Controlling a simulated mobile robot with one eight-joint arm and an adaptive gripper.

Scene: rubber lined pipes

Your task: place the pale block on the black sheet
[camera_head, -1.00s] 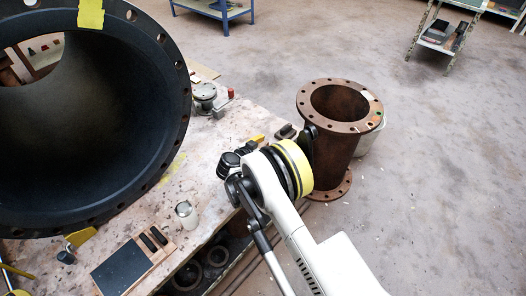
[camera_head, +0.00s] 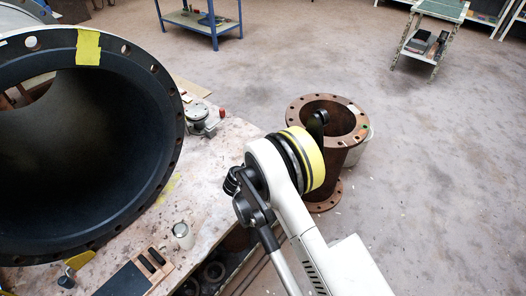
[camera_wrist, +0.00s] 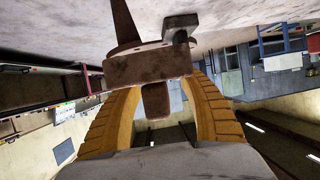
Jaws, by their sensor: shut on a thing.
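In the head view the arm's wrist hides the fingers and the block. A black sheet (camera_head: 121,282) lies on the workbench at the bottom left of the head view, partly cut off by the frame edge.
A large black-lined pipe (camera_head: 150,165) fills the left of the head view. A rusty flanged pipe (camera_head: 335,165) stands on the floor behind my arm. A white cup (camera_head: 182,236) and a metal fitting (camera_head: 196,112) are on the workbench (camera_head: 215,155). Floor on the right is open.

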